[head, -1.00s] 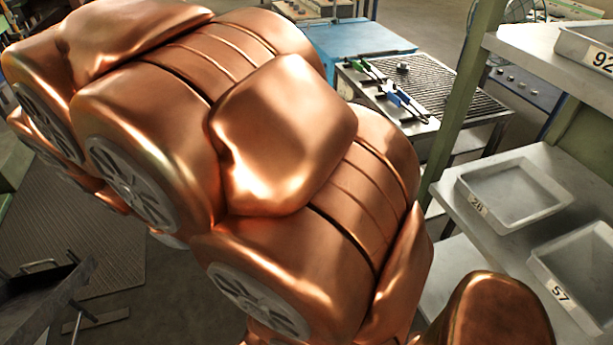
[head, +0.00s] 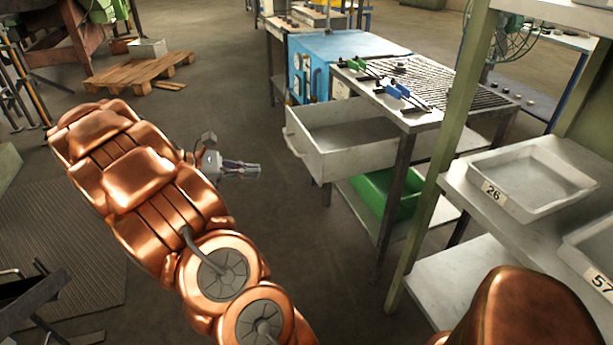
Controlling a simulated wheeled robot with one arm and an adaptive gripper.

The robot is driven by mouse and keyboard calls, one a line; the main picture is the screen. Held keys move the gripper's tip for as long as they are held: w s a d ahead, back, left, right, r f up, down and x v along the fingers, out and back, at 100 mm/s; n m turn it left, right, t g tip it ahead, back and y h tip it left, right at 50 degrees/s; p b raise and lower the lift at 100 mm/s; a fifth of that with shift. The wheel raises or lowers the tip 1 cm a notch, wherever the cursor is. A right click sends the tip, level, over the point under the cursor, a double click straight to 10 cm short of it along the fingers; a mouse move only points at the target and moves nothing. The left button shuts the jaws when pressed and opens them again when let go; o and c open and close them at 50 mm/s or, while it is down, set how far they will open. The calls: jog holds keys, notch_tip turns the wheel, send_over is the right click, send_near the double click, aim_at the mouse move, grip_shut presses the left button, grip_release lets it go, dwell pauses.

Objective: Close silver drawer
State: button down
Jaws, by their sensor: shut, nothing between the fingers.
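The silver drawer (head: 345,160) is pulled out of the workbench (head: 425,110) on the side facing left. Its front panel has a curved handle (head: 292,142). The drawer looks empty inside. My gripper (head: 256,170) is shut and empty. In the picture it is left of the drawer front and a little lower, apart from the handle, with its fingers pointing right. My copper-coloured arm reaches up from the bottom of the view.
A green bin (head: 385,193) sits below the drawer. Clamps lie on the bench top. A green shelf post (head: 440,150) and shelves with trays (head: 530,180) stand at the right. A wooden pallet (head: 140,72) lies at the back left. The floor between is open.

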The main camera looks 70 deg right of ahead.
jog(key=w+d+f+n+g+h+b, duration=0.25)
jog(key=d+f+b, duration=0.25)
jog(key=d+f, duration=0.5)
jog(key=b, duration=0.4)
send_near(315, 163)
jog(key=shift+n, duration=0.25)
jog(key=x, duration=0.7)
jog(key=shift+s, duration=0.1)
